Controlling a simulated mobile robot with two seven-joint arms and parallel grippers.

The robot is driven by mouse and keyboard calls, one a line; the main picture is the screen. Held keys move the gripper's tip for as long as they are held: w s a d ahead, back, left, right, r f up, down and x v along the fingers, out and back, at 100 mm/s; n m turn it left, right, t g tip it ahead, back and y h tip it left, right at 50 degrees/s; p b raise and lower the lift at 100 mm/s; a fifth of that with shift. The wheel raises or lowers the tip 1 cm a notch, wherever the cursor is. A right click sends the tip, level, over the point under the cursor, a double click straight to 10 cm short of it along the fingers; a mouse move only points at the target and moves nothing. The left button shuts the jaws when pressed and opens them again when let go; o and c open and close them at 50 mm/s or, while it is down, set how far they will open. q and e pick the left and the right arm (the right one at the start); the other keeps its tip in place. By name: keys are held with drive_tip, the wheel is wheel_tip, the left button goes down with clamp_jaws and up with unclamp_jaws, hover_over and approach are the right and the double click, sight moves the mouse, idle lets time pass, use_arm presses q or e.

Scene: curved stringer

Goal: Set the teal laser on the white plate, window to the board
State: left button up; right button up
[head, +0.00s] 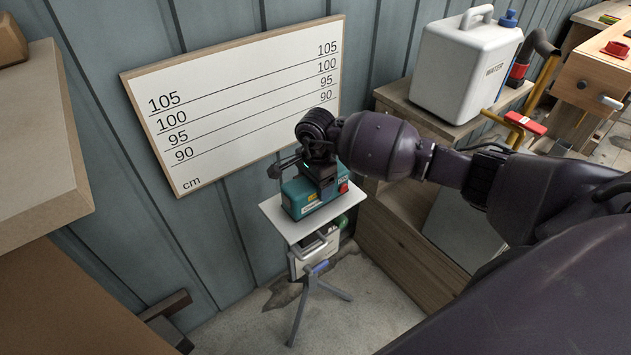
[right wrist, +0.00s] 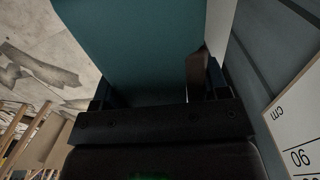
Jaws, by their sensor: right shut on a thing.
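The teal laser (head: 308,200) is a boxy unit with a yellow label and a red knob on its right. It is upright at the white plate (head: 276,211), which tops a tripod; I cannot tell whether it rests on the plate or is just above it. My right gripper (head: 319,179) is shut on the laser from above. In the right wrist view the laser's teal body (right wrist: 135,45) is between the fingers of my right gripper (right wrist: 158,88). The board (head: 235,98), marked in cm, is on the wall behind. The laser's window is not clearly visible. My left gripper is out of view.
The tripod (head: 312,290) stands on the concrete floor near the wall. A wooden cabinet (head: 400,240) is to its right, with a white water container (head: 465,65) on top. A wooden worktop (head: 40,150) is at the left. Floor left of the tripod is mostly clear.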

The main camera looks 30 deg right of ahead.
drive_tip(key=shift+f+b, duration=0.3)
drive_tip(key=shift+f, duration=0.1)
idle(0.7)
drive_tip(key=o, duration=1.3)
drive_tip(key=shift+o, duration=0.2)
drive_tip(key=shift+f, duration=0.1)
